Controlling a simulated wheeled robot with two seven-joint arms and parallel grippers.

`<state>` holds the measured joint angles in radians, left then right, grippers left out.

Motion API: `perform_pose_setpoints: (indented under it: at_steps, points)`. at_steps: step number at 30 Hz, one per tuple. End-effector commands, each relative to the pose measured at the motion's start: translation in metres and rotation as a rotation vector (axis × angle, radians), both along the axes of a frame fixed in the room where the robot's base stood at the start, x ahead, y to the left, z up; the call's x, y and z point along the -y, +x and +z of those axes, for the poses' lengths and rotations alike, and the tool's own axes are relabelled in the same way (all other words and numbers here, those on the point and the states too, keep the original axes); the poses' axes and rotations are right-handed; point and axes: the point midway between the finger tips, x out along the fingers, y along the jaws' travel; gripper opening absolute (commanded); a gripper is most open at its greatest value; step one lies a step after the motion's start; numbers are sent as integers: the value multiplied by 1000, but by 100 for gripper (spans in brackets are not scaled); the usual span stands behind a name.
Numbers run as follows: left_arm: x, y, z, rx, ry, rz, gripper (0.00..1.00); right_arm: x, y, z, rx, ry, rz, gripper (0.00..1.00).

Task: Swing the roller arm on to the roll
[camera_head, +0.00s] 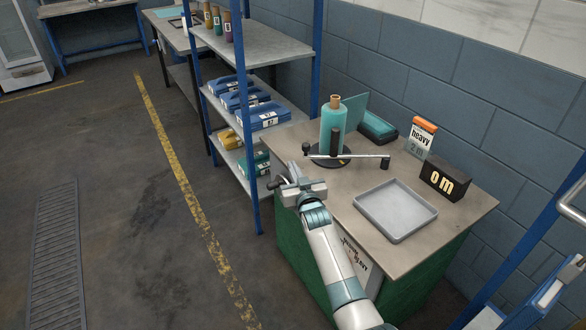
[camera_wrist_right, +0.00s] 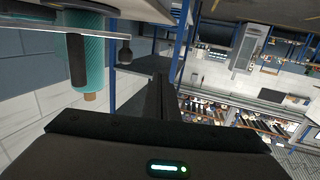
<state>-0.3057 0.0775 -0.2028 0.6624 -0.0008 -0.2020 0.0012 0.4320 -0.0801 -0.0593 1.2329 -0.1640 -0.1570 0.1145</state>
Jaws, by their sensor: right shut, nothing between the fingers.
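A teal roll (camera_head: 327,118) on a brown core stands upright on a round black base (camera_head: 343,162) at the table's left end. The roller arm (camera_head: 362,155) is a thin pale bar with a black knob at its left end and a dark piece at its right end. A black upright roller (camera_head: 336,141) stands in front of the roll; I cannot tell if they touch. My right gripper (camera_head: 291,173) is shut and empty, just left of the base and apart from the bar. The wrist view shows the roll (camera_wrist_right: 91,55), bar (camera_wrist_right: 45,30) and knob (camera_wrist_right: 125,52) inverted. My left gripper is out of view.
On the table (camera_head: 465,207) are a grey tray (camera_head: 424,216), a black display (camera_head: 444,181) reading "0 m", a "heavy" card (camera_head: 421,138) and a teal folded stack (camera_head: 377,126). A blue-posted shelf (camera_head: 262,50) stands close to the left.

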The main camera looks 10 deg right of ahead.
Motion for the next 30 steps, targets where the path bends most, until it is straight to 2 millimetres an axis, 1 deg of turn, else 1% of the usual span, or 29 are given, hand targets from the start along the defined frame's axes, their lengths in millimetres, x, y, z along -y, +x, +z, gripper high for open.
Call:
perform_pose_setpoints:
  at_steps: [3,7,16,23,26,29,30]
  points:
    - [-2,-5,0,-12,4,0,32,1,0,1,0,0,0,0]
    - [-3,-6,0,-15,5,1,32,1,0,1,0,0,0,0]
    - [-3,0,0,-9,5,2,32,1,0,1,0,0,0,0]
    - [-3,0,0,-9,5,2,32,1,-1,-1,-2,0,0,0]
    - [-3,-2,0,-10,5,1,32,1,-4,-11,-17,-2,1,0]
    - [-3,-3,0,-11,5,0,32,1,-12,-32,-49,-7,3,0]
    - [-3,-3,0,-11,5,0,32,2,-17,-46,-68,-10,5,0]
